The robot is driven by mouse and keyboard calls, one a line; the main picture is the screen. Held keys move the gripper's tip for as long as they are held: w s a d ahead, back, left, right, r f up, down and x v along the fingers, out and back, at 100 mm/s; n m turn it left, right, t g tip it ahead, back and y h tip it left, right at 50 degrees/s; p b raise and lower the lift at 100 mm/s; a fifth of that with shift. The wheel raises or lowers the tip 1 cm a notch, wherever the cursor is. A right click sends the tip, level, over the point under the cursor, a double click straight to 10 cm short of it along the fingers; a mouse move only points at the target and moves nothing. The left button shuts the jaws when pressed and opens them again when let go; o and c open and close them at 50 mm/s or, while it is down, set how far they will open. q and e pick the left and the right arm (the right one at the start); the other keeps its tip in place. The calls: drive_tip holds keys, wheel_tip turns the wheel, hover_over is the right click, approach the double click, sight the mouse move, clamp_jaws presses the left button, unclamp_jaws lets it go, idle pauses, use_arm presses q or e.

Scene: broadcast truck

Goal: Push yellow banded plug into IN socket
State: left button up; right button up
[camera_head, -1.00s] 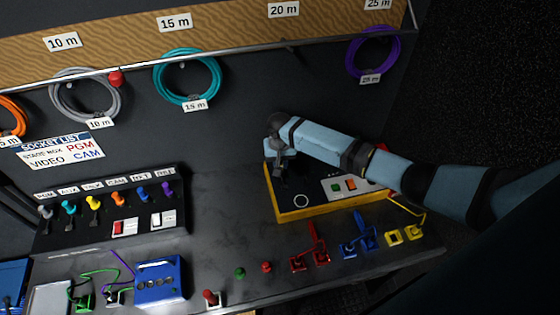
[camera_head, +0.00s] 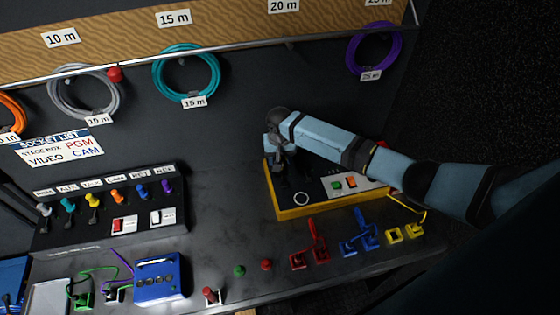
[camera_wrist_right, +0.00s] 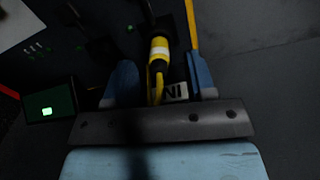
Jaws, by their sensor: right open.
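The fingers are open, with a gap on each side of the plug. An IN label (camera_wrist_right: 174,92) lies close beside it, upside down in this view. The IN socket itself is hidden, and I cannot tell how deep the plug sits. In the head view my right gripper (camera_head: 281,172) points down over the left part of the yellow-edged panel (camera_head: 305,210). My left gripper is not in view.
Red connectors (camera_head: 309,258), blue connectors (camera_head: 360,243) and yellow connectors (camera_head: 402,235) stand along the front. A black switch box (camera_head: 140,205) is at left.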

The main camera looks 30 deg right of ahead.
wheel_tip(320, 180, up, 12)
drive_tip(key=b, duration=0.1)
drive_tip(key=shift+s, duration=0.1)
idle(0.5)
drive_tip(key=s+a+f+n+t+y, duration=0.1)
drive_tip(key=s+a+f+n, duration=0.2)
drive_tip(key=s, duration=0.6)
drive_tip(key=s+a+f+n+t+y, duration=0.1)
drive_tip(key=s+a+f+n, duration=0.15)
drive_tip(key=s+a, duration=0.45)
drive_tip(key=s+d+r+t+h, duration=0.1)
drive_tip(key=s+d+r, duration=0.2)
drive_tip(key=s, duration=0.7)
drive_tip(key=s+d+r+t+h, duration=0.1)
drive_tip(key=s+d+r, duration=0.2)
drive_tip(key=s, duration=0.7)
drive_tip(key=shift+w+a+f+n+t+y, duration=0.4)
drive_tip(key=shift+w+a+f+t, duration=0.65)
drive_tip(key=shift+f, duration=1.4)
drive_tip(key=shift+w+a+f+n+t+y, duration=0.25)
drive_tip(key=shift+w+a+f+t+y, duration=0.6)
drive_tip(key=shift+f, duration=1.55)
drive_tip(key=shift+w+a+f+n+t+y, duration=0.3)
drive_tip(key=shift+w+a+f+t, duration=0.95)
drive_tip(key=shift+f, duration=1.2)
